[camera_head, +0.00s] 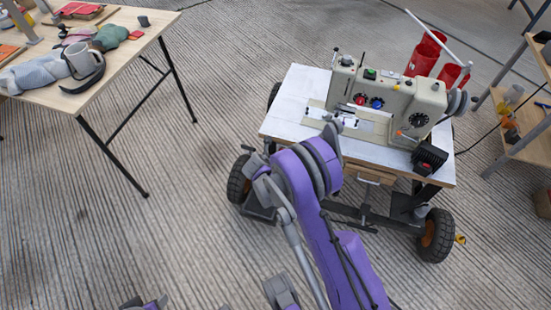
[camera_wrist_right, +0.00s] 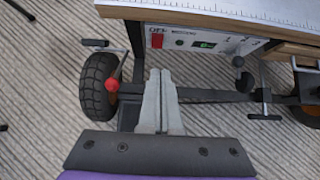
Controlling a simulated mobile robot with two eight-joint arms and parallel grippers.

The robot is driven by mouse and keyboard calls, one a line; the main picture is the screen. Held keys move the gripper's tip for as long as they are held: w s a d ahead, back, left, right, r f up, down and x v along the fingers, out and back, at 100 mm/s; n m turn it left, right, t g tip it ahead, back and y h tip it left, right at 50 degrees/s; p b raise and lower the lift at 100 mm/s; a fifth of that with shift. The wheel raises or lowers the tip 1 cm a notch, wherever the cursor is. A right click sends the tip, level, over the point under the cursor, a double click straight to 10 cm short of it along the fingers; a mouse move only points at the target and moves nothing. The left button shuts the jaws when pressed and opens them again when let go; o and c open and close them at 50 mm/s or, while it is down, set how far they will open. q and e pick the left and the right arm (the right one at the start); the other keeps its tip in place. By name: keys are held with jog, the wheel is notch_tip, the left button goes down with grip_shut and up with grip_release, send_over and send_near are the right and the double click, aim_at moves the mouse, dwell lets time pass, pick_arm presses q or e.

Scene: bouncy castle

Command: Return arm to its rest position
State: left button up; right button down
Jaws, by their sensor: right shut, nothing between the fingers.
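My right arm, purple and grey, rises from the bottom of the head view with its elbow in front of the wheeled sewing table (camera_head: 285,118). In the right wrist view my right gripper (camera_wrist_right: 159,75) is shut, its two grey fingers together with nothing between them. It points toward the table's underframe and a black wheel (camera_wrist_right: 98,85). The fingertips sit below a front panel (camera_wrist_right: 200,40) with a red switch and a green display. I cannot tell how far they are from the frame. My left gripper does not show clearly; only small purple and grey parts appear at the bottom edge of the head view.
A beige sewing machine (camera_head: 385,100) stands on the wheeled table, with red cylinders (camera_head: 425,55) behind it. Shelves (camera_head: 530,140) stand at the right. The ribbed floor (camera_head: 150,235) between is clear.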

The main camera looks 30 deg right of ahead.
dwell(0.5)
jog(key=s+a+r+m+y, duration=0.1)
jog(key=s+a+r+m, duration=0.3)
jog(key=s+r+m, duration=0.3)
jog(key=s+a+r+m+y, duration=0.25)
jog(key=s+r+m, duration=0.25)
jog(key=r, duration=0.4)
jog(key=s+a+r+m+g+y, duration=0.1)
jog(key=s+a+r+m, duration=0.25)
jog(key=s+m, duration=0.5)
jog(key=s+a+r+m+y, duration=0.2)
jog(key=s+a+m, duration=0.35)
jog(key=s, duration=0.65)
pick_arm(q)
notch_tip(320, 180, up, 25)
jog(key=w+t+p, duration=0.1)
jog(key=p, duration=2.1)
pick_arm(e)
notch_tip(320, 180, up, 24)
jog(key=w+d+t, duration=0.1)
jog(key=w, duration=0.1)
